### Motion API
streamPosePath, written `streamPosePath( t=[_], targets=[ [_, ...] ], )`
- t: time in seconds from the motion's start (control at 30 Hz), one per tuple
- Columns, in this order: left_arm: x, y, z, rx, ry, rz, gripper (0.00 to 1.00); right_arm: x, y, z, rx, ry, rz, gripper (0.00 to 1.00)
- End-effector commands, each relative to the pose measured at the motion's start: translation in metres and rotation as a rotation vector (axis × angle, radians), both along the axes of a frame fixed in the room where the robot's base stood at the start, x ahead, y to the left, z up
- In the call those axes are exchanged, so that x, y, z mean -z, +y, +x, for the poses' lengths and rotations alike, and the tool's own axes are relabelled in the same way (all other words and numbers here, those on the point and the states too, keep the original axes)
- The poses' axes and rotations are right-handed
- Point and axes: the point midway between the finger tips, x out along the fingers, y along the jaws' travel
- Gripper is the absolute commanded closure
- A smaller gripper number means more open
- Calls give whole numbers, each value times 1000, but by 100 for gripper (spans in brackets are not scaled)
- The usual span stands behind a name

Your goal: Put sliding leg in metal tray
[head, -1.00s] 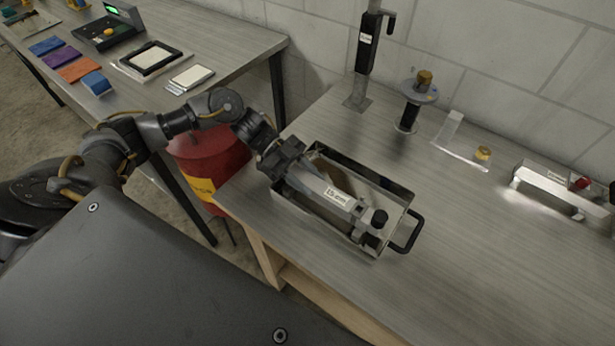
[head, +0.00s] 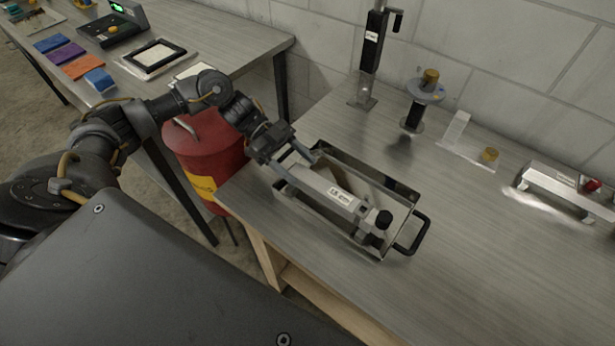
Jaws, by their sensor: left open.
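The sliding leg (head: 324,191) is a grey metal bar with a white label and a black knob at its lower right end. It lies lengthwise in the metal tray (head: 408,207), a shallow rectangular tray with a black handle at its right end. My left gripper (head: 297,158) is open at the upper left end of the leg, just beside the tray's left end. Whether its fingers still touch the leg I cannot tell. My right gripper is not in view.
On the same table stand a black post (head: 374,45), a round-topped part (head: 425,90), a clear bracket (head: 457,132) and a silver bar part (head: 560,189). A red drum (head: 209,150) stands between the two tables. The table's right front is clear.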

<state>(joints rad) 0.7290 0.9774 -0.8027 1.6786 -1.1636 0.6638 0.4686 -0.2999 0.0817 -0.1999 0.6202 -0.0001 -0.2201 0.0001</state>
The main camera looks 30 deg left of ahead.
Motion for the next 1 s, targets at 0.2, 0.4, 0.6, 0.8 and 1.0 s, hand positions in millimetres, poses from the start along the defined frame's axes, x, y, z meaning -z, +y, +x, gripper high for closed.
streamPosePath(
  t=[0.2,0.4,0.6,0.8,1.0],
  targets=[
    [-9,22,4,-1,-2,0,42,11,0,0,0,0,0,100],
    [-11,25,3,0,0,-1,42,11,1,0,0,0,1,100],
    [-11,25,4,0,0,-1,42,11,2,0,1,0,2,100],
    [-12,25,4,0,0,-1,42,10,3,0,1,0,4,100],
    [-38,25,4,0,0,-1,42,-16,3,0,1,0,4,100]
  ],
)
